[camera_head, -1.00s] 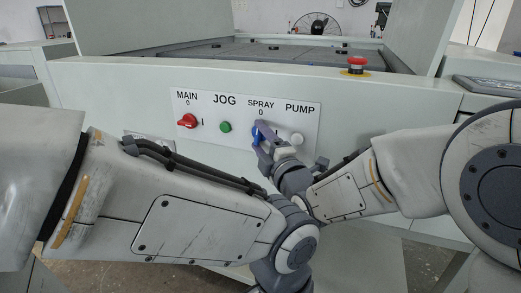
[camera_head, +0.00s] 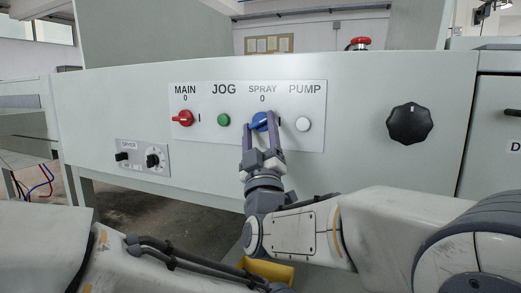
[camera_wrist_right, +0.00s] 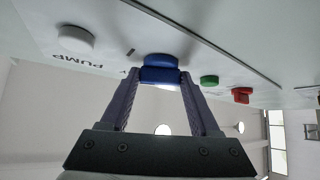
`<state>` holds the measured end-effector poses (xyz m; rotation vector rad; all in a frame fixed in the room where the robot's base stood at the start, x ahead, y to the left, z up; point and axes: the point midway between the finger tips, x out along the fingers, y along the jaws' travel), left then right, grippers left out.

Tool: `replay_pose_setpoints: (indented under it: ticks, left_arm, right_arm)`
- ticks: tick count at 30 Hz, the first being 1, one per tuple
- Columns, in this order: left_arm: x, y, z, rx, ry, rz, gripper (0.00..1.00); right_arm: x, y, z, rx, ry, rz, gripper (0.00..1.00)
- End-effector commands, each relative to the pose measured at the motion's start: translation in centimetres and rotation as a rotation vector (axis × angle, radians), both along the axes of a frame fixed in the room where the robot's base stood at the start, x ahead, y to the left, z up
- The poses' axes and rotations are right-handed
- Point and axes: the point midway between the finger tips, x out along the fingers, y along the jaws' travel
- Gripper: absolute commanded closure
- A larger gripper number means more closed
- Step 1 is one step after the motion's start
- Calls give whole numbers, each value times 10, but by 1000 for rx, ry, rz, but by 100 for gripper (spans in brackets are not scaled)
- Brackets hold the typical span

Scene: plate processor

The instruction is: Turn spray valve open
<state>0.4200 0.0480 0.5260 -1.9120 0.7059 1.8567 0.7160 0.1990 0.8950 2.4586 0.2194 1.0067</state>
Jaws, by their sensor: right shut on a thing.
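The blue spray valve knob (camera_head: 260,121) sits under the SPRAY label on the white control panel (camera_head: 313,140). Its grip ridge looks tilted toward the upper right. My right gripper (camera_head: 261,131) comes up from below and is shut on the knob, with one finger on each side. The right wrist view shows the blue knob (camera_wrist_right: 160,66) between the tips of the right gripper (camera_wrist_right: 160,80). My left arm crosses the bottom left of the head view, and its gripper is out of view.
The red MAIN knob (camera_head: 183,118) and green JOG button (camera_head: 224,120) are left of the spray knob. The white PUMP button (camera_head: 303,124) is close on the right. A black knob (camera_head: 410,123) is farther right, and a small dryer panel (camera_head: 143,157) is lower left.

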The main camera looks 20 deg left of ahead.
Motion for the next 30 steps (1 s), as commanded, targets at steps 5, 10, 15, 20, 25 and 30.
replay_pose_setpoints:
  ticks: [5, 10, 15, 20, 25, 30]
  left_arm:
    - [0, 0, -21, 0, 0, 0, 50]
    - [0, 0, -27, 0, 0, 0, 50]
    - [0, 0, -30, 0, 0, 0, 50]
    - [0, 0, -31, 0, 0, 0, 50]
    - [0, 0, -32, 0, 0, 0, 50]
    - [0, 0, -32, 0, 0, 0, 50]
  right_arm:
    - [0, 3, -6, 163, -4, 1, 93]
    - [0, 4, -4, 298, -8, 0, 93]
    - [1, 5, -3, 402, -12, -1, 93]
    - [1, 5, -2, 469, -14, 0, 93]
    - [1, 5, -2, 506, -16, -2, 93]
    - [1, 5, -1, 519, -17, -3, 93]
